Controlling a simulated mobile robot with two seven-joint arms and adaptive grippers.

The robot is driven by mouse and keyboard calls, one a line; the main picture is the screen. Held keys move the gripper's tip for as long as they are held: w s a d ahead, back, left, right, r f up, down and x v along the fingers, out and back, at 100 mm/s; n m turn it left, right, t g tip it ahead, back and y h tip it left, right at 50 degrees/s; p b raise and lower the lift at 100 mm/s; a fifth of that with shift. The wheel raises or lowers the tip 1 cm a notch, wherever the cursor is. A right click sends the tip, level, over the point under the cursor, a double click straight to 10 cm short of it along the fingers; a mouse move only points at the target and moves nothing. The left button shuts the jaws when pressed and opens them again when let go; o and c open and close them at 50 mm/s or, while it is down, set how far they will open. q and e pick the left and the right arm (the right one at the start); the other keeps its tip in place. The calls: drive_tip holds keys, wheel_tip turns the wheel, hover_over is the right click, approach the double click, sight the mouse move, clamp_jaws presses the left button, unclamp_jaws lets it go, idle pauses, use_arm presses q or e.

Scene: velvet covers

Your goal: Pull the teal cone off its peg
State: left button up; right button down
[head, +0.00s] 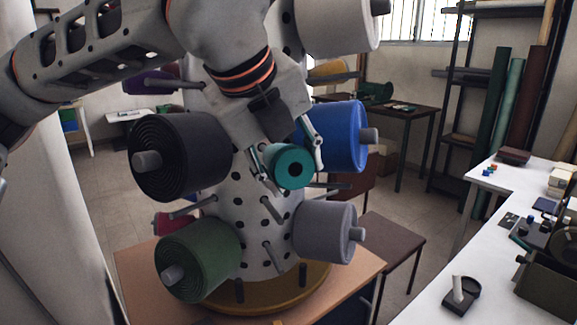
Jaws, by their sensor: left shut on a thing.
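The teal cone (275,158) is a small spool in the middle of the head view, with a dark hole in its near end. My left gripper (293,175) comes down from above and is shut on it, one finger on each side. No peg tip shows through the hole. The cone hides what is behind it, so I cannot tell whether a peg is still inside. Behind it stands the pale, perforated column (249,215) with several slim pegs sticking out. My right gripper is not in view.
Large spools crowd around on the column: black (195,155), blue (340,135), green (205,255), grey (320,230) and white (335,25). The column stands on a round yellowish base (300,290) on a wooden table (140,265). A white worktable (415,305) with small items is at right.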

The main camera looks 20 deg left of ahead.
use_arm(q)
drive_tip(key=shift+s+d+r+b, duration=0.1)
drive_tip(key=shift+s+d+r, duration=0.1)
drive_tip(key=shift+s+d, duration=0.65)
drive_tip(key=shift+s+d+r+b, duration=0.2)
drive_tip(key=shift+s+d, duration=0.3)
drive_tip(key=shift+s, duration=0.65)
drive_tip(key=shift+s+d+r+b, duration=0.1)
drive_tip(key=shift+s+d+r, duration=0.15)
drive_tip(key=shift+s+d, duration=0.6)
drive_tip(key=shift+s+a, duration=0.15)
drive_tip(key=shift+s, duration=0.05)
drive_tip(key=s+d, duration=0.1)
drive_tip(key=s, duration=0.1)
drive_tip(key=s+d, duration=0.1)
drive_tip(key=s, duration=0.1)
drive_tip(key=shift+d+b, duration=0.3)
drive_tip(key=shift+b, duration=0.1)
